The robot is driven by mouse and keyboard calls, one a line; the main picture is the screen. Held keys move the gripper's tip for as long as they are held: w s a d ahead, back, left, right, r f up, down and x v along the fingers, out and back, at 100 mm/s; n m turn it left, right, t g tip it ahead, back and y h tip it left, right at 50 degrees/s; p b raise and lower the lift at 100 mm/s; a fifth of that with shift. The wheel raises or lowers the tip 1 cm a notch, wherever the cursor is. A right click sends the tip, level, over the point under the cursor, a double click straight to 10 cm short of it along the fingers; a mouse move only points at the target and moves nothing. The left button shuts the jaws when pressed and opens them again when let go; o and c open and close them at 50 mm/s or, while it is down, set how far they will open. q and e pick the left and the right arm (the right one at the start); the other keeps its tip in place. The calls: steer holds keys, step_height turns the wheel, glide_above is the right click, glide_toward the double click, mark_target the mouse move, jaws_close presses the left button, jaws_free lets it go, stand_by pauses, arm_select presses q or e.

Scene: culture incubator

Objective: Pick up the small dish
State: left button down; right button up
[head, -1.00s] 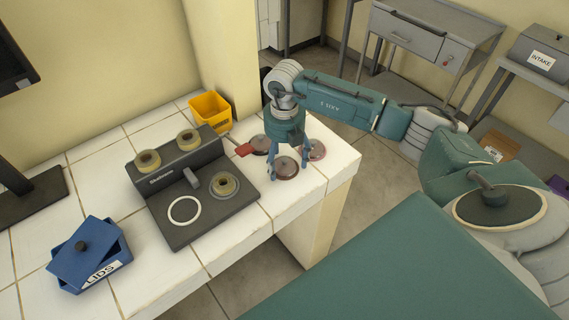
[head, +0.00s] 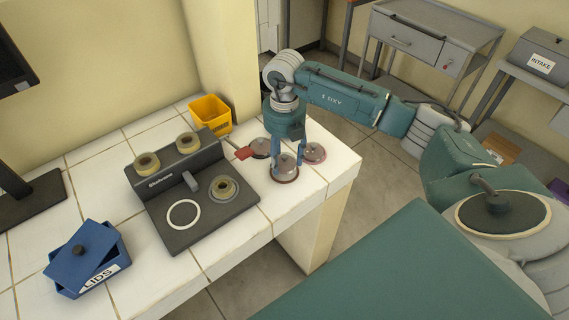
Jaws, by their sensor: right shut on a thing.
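Several small round dishes with reddish-brown bases and grey tops stand at the right end of the white tiled counter. My right gripper (head: 287,163) points straight down over the front dish (head: 285,173). Its two blue fingers are shut on this dish, one at each side. The dish looks level and at or very near the counter top; I cannot tell if it is lifted. A second dish (head: 260,149) stands behind it to the left, and a third dish (head: 315,153) stands close on the right. My left gripper is not in view.
A dark device (head: 215,205) with tan rings stands left of the dishes. A red paddle-like piece (head: 244,153) lies by the back dish. A yellow bin (head: 211,113) stands behind, and a blue LIDS box (head: 88,258) at front left. The counter edge is close at right.

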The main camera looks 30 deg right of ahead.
step_height(320, 180, up, 17)
steer(key=b, duration=0.1)
steer(key=shift+r, duration=0.15)
